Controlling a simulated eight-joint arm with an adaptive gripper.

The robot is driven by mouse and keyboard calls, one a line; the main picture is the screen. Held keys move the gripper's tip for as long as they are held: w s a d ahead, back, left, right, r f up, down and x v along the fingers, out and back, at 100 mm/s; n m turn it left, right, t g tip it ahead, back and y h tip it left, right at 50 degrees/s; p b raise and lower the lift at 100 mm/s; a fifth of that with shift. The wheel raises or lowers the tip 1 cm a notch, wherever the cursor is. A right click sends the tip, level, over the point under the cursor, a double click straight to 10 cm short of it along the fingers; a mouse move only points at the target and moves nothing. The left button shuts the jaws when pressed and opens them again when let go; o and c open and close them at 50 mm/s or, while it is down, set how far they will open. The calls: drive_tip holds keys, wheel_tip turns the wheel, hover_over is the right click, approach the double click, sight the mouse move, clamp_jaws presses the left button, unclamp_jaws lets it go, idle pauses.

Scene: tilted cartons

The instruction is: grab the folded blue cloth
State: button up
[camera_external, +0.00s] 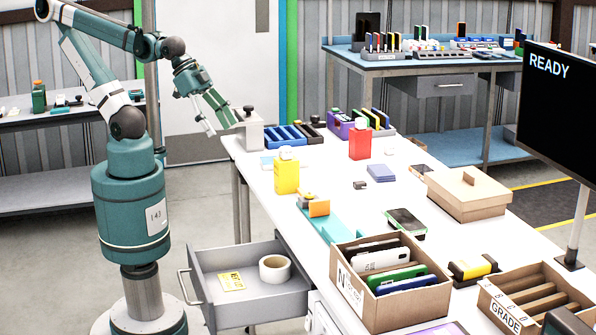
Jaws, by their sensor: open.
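The folded blue cloth (381,172) lies flat on the white table, right of the middle of the picture. It is a small blue-violet square with nothing on top of it. My gripper (222,127) is open above the far left end of the table, with its fingers spread and pointing down. It is beside a grey block-like fixture and well to the left of the cloth, not touching it. I cannot tell whether anything is between the fingers.
A yellow bottle (286,176) and a red bottle (360,141) stand left of the cloth. A small dark item (360,185) lies close by. A carton of phones (347,290) stands nearer. An open drawer (205,258) juts out left.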

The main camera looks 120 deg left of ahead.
drive_tip(key=shift+w+r, duration=0.1)
drive_tip(key=shift+r, duration=0.05)
drive_tip(key=w+a+r+n+g+p, duration=0.1)
drive_tip(key=w+a+r+n+p, duration=0.2)
drive_tip(key=w, duration=0.5)
drive_tip(key=w+a+r+n+g+p, duration=0.1)
drive_tip(key=w+a+r+n+p, duration=0.1)
drive_tip(key=w+a+n, duration=0.5)
drive_tip(key=w+r+n+g+p, duration=0.2)
drive_tip(key=w+r+n, duration=0.1)
drive_tip(key=w, duration=0.7)
drive_tip(key=w+a+f+n+g+p, duration=0.1)
drive_tip(key=w+a+f+n+p, duration=0.1)
drive_tip(key=w+a+f+n, duration=0.2)
drive_tip(key=w+a+f+n+g+p, duration=0.1)
drive_tip(key=w+a+f+n, duration=0.3)
drive_tip(key=w, duration=0.5)
drive_tip(key=w+a+f+n+g+p, duration=0.1)
drive_tip(key=w+a+f+n+p, duration=0.3)
drive_tip(key=w+a+f, duration=0.3)
drive_tip(key=shift+w+a+f, duration=0.15)
drive_tip(key=shift+a+f, duration=0.05)
drive_tip(key=shift+a, duration=0.4)
drive_tip(key=shift+w+a+f, duration=0.15)
drive_tip(key=shift+a, duration=0.4)
drive_tip(key=shift+w+a+f+n, duration=0.15)
drive_tip(key=shift+a+f+n, duration=0.1)
drive_tip(key=shift+f+n, duration=0.15)
drive_tip(key=shift+f, duration=0.1)
